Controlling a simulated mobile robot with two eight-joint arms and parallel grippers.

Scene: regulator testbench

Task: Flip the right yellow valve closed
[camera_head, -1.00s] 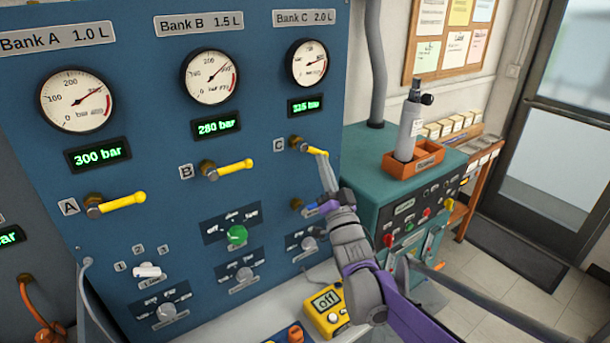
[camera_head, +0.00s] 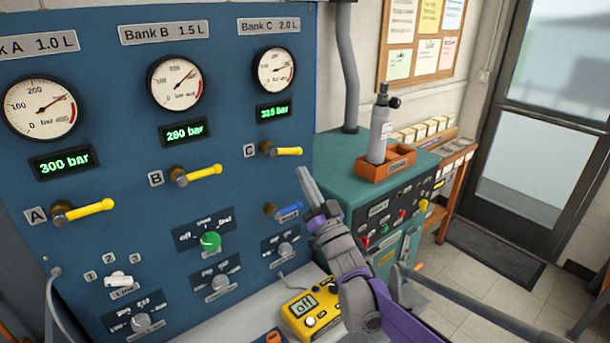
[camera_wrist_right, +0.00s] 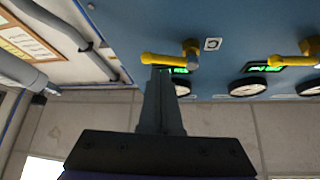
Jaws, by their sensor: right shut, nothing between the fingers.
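The right yellow valve handle (camera_head: 288,152), marked C, sits under the Bank C gauge. It lies nearly level and points right from its brass stem. My right gripper (camera_head: 302,172) is shut and empty, its fingertips just below the handle's free end, with a small gap showing in the head view. In the right wrist view, which looks upside down, the closed fingers (camera_wrist_right: 160,75) reach up to the yellow handle (camera_wrist_right: 165,60); I cannot tell contact there. My left gripper is not in view.
Yellow handles B (camera_head: 198,174) and A (camera_head: 85,212) also point right. A blue handle (camera_head: 286,211) sits below C. A teal cabinet (camera_head: 345,165) with an orange tray (camera_head: 370,172) stands right of the panel. A yellow meter (camera_head: 305,308) reading "off" is below.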

